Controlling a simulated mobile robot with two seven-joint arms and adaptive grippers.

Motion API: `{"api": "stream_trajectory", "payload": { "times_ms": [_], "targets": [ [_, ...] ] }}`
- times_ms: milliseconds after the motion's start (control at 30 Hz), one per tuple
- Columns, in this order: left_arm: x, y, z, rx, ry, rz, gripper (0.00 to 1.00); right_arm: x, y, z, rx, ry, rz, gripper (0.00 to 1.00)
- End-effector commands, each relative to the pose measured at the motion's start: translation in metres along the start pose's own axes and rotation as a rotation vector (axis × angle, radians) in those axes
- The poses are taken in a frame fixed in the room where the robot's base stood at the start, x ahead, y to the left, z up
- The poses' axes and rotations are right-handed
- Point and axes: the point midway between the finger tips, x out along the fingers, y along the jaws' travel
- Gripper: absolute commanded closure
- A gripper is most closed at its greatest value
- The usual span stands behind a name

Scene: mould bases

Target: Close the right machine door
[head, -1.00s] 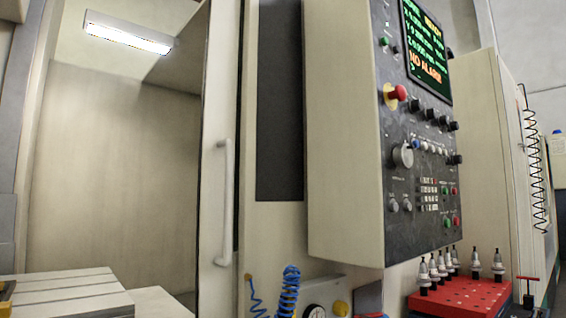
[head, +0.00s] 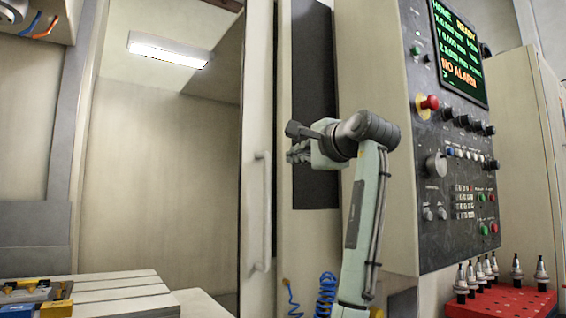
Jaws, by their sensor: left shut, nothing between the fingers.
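The right machine door (head: 255,105) is a pale panel at the right side of the machine opening in the head view. It stands open, and the lit interior (head: 160,160) shows to its left. A long vertical white handle (head: 261,212) is fixed to the door. My left gripper (head: 293,143) is raised to the right of the handle and a little above its top, pointing left. It is shut and empty, and appears apart from the handle. Its arm hides part of the machine front. My right gripper is not in view.
A control panel (head: 450,150) with a screen and knobs stands right of my arm. A red rack (head: 500,303) with several tool holders is at lower right. A slotted machine table (head: 115,290) with a blue and yellow fixture (head: 38,292) is at lower left.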

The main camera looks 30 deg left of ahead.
Motion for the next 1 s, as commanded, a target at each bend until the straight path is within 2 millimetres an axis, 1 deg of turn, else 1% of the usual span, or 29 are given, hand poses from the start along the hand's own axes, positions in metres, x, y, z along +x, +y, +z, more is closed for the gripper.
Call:
{"api": "stream_trajectory", "payload": {
  "times_ms": [100, 300, 400, 500, 667, 1000],
  "targets": [
    [0.021, -0.001, 0.001, 0.002, -0.003, 0.002, 1.0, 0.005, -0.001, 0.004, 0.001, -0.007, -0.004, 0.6],
    [0.058, -0.001, 0.001, 0.001, -0.003, 0.001, 1.0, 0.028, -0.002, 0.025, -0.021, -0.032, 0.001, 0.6],
    [0.073, -0.001, 0.0, 0.001, 0.0, 0.001, 1.0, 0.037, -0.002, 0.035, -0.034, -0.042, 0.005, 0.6],
    [0.083, 0.0, 0.0, 0.0, 0.0, 0.001, 1.0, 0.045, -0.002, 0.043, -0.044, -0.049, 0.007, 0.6],
    [0.091, 0.001, 0.0, -0.002, 0.001, 0.0, 1.0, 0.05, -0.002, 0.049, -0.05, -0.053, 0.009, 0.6],
    [0.091, 0.001, 0.0, -0.002, 0.001, 0.0, 1.0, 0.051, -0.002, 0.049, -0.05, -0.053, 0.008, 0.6]
  ]
}}
